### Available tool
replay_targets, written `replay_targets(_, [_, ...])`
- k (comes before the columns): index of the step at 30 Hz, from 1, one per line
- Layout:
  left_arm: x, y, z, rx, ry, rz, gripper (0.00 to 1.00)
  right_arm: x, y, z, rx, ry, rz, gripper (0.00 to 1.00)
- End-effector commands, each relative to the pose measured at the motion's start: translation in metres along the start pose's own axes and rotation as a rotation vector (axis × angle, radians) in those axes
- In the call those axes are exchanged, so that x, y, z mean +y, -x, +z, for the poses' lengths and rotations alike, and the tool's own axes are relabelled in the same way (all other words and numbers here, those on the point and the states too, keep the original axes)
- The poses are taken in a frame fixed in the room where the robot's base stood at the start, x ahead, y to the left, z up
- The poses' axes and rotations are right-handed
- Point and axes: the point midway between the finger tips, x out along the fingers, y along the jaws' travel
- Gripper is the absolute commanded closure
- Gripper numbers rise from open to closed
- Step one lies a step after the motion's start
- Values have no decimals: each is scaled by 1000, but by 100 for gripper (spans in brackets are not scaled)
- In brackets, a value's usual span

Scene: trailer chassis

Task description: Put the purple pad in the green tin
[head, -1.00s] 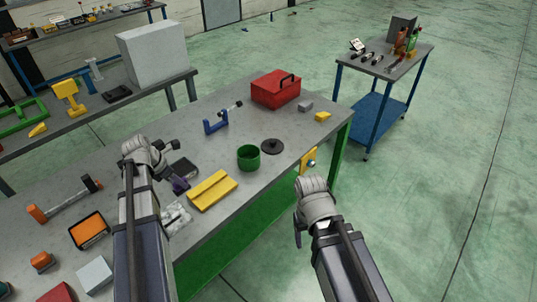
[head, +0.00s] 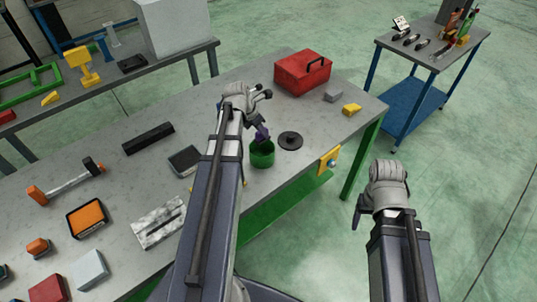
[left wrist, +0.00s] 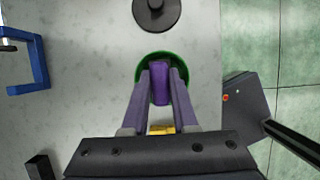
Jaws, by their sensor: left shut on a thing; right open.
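The green tin (head: 262,158) stands open-topped on the grey workbench. My left gripper (head: 261,134) is directly above its mouth, pointing down. In the left wrist view, the left gripper (left wrist: 162,88) is shut on the purple pad (left wrist: 160,84), which is held upright between the purple-grey fingers. The pad overlaps the opening of the green tin (left wrist: 141,72); I cannot tell whether its lower end is below the rim. My right gripper (head: 360,210) is open and empty, off the bench's right side over the floor.
A black round lid (head: 290,141) lies close right of the tin. A red toolbox (head: 302,72), grey block (head: 333,95) and yellow wedge (head: 352,109) are behind it. A blue clamp (left wrist: 25,62) shows in the left wrist view. My left arm hides part of the bench.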

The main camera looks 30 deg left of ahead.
Motion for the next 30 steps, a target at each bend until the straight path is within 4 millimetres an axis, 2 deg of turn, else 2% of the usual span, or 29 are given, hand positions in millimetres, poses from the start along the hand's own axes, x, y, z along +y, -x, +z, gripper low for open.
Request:
replay_targets(5, [0, -11, -4, 0, 0, 0, 100, -1, -12, -1, 0, 0, 0, 32])
replay_targets(15, [0, -56, -23, 0, -1, 0, 100, -6, -61, -4, 0, -2, 0, 32])
replay_targets(23, [0, -59, -24, 0, -1, 0, 100, -6, -64, -4, 0, -2, 0, 32])
replay_targets(30, [0, -82, -34, 0, -1, 0, 100, -8, -89, -5, 0, -2, 0, 32])
